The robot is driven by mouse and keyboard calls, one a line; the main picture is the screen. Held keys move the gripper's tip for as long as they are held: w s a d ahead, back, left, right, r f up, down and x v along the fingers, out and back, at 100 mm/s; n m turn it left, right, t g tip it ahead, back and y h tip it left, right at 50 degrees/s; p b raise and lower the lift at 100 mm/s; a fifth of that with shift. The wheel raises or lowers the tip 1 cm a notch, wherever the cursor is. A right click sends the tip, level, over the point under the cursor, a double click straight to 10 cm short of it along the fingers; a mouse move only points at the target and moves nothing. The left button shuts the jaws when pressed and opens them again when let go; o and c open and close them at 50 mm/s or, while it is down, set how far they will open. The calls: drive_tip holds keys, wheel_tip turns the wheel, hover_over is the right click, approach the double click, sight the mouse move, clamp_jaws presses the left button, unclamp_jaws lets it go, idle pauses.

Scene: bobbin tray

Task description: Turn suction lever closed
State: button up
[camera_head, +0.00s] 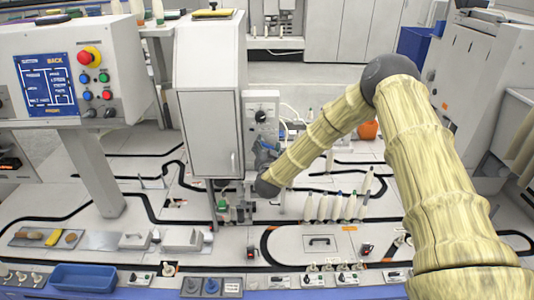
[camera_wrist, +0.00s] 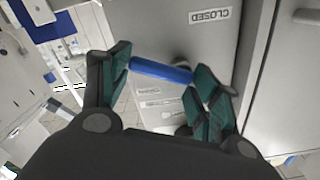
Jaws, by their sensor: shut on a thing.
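The suction lever (camera_wrist: 165,71) shows in the wrist view as a blue bar between the two green fingers of my gripper (camera_wrist: 162,62). Both fingers meet the bar, one near each end, and my gripper is shut on it. A label reading CLOSED (camera_wrist: 210,15), upside down in this view, is on the grey panel beyond the lever. The lever's pivot is not clear. In the head view my arm reaches down to the lower front of the tall grey cabinet (camera_head: 209,130); the lever cannot be made out there.
A control panel (camera_head: 65,80) with a red knob stands to the left. Several white bobbins (camera_head: 335,207) stand right of my wrist. A blue tray (camera_head: 83,278) and small metal fixtures (camera_head: 180,239) lie along the front. A grey door with a handle (camera_wrist: 305,16) is close on the right in the wrist view.

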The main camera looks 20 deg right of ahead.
drive_tip(key=m+b, duration=0.2)
drive_tip(key=f+m+b, duration=0.1)
drive_tip(key=b, duration=0.1)
drive_tip(key=shift+w+m, duration=0.1)
drive_tip(key=shift+m, duration=0.3)
drive_tip(key=shift+w+a+f+m+b, duration=0.1)
drive_tip(key=shift+a+m+b, duration=0.1)
drive_tip(key=shift+m+b, duration=1.35)
drive_tip(key=shift+w+a+f+m+b, duration=0.1)
drive_tip(key=shift+a+m+b, duration=0.1)
drive_tip(key=shift+m+b, duration=1.3)
drive_tip(key=shift+w+a+m+b, duration=0.1)
drive_tip(key=shift+a+m+b, duration=0.1)
drive_tip(key=shift+m+b, duration=1.35)
drive_tip(key=o, duration=1)
drive_tip(key=shift+f, duration=0.1)
drive_tip(key=shift+a, duration=0.1)
drive_tip(key=shift+s+f, duration=0.1)
